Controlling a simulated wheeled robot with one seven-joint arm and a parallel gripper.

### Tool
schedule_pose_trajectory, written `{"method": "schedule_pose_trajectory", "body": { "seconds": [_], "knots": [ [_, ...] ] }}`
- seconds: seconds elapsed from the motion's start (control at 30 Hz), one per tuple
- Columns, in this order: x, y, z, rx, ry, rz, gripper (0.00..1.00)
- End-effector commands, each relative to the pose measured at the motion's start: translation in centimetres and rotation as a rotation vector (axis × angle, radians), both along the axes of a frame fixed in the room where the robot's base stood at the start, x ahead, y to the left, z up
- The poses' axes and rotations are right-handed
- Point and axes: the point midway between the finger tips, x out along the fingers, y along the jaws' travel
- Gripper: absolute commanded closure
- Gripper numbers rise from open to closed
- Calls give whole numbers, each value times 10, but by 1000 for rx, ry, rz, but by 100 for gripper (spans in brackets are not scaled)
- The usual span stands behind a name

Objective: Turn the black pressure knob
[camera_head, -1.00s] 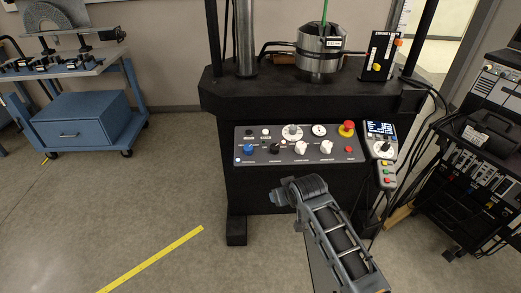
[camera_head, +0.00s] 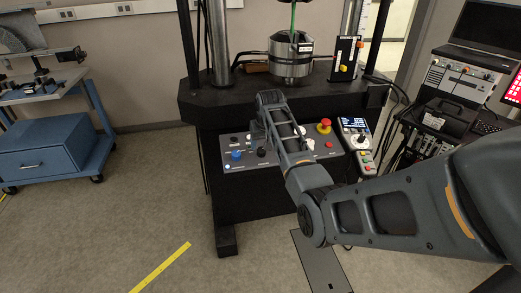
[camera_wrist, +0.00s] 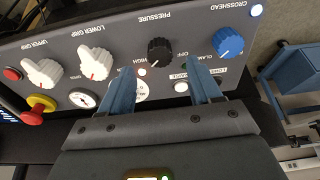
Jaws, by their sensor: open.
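The black pressure knob (camera_wrist: 160,51) sits on the grey control panel under the word PRESSURE, which reads upside down in the wrist view. In the head view the black knob (camera_head: 262,153) shows just left of my arm. My gripper (camera_wrist: 160,66) is open, with one blue finger towards each side of the knob in the picture. The knob appears between and just beyond the fingertips. I see no contact, and the remaining depth is hard to judge.
A blue knob (camera_wrist: 228,42) is beside the black one. White knobs (camera_wrist: 94,64) and a red-yellow emergency button (camera_wrist: 38,108) lie along the panel (camera_head: 232,168). A pendant (camera_head: 356,138) hangs right of it. The machine's black table (camera_head: 225,104) juts out above.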

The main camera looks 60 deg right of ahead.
Motion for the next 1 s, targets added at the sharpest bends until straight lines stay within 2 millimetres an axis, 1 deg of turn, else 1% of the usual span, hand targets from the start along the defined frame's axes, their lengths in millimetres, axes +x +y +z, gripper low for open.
{"method": "schedule_pose_trajectory", "body": {
  "seconds": [0.1,0.3,0.5,0.73,0.77,1.0],
  "knots": [
    [4,-5,-17,1,1,0,37],
    [10,-12,-37,0,0,-1,37],
    [12,-14,-45,-1,-1,0,37],
    [12,-14,-45,-1,-1,0,37],
    [12,-14,-45,-1,-1,0,39],
    [12,-14,-45,-1,-1,0,62]
  ]
}}
